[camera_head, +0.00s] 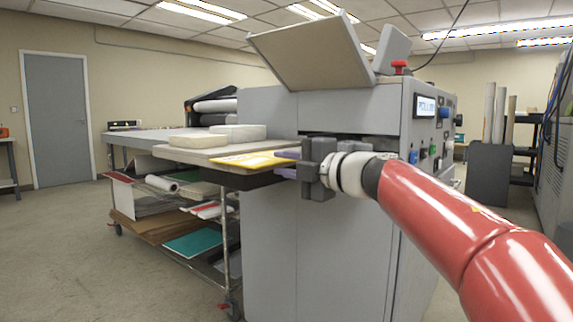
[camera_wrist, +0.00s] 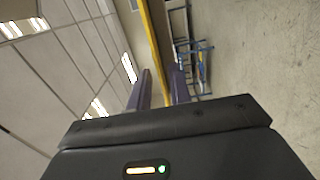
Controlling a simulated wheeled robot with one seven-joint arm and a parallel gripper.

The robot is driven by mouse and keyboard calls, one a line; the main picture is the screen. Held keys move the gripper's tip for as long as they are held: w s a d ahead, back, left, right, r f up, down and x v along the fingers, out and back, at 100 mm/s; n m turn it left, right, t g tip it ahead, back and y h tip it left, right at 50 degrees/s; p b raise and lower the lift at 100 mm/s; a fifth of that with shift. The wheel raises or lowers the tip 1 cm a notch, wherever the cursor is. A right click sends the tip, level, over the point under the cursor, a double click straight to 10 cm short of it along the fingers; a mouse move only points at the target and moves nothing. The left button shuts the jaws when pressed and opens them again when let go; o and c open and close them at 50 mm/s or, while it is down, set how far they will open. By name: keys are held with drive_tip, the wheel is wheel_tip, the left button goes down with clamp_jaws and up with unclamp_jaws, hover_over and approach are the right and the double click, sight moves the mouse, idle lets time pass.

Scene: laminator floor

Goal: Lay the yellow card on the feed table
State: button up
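The yellow card (camera_head: 252,161) lies flat at the near edge of the feed table (camera_head: 205,154), a tan board on the side of the grey machine. I cannot tell if its whole underside touches the board. My gripper (camera_head: 288,164) is at the card's right end, one purple finger above its level and one below. In the wrist view my gripper (camera_wrist: 161,86) has its fingers apart, with clear gaps showing. The card shows there as a thin yellow strip (camera_wrist: 150,40) running between them. My gripper partly hides the card's right end in the head view.
Two pale rounded blocks (camera_head: 238,132) sit on the board behind the card. The grey laminator (camera_head: 320,245) stands directly beside and below my gripper. A wheeled rack (camera_head: 165,225) with sheets and rolls stands under the table. The floor at left is clear.

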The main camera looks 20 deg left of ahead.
drive_tip(key=v, duration=1.2)
drive_tip(key=shift+r, duration=0.1)
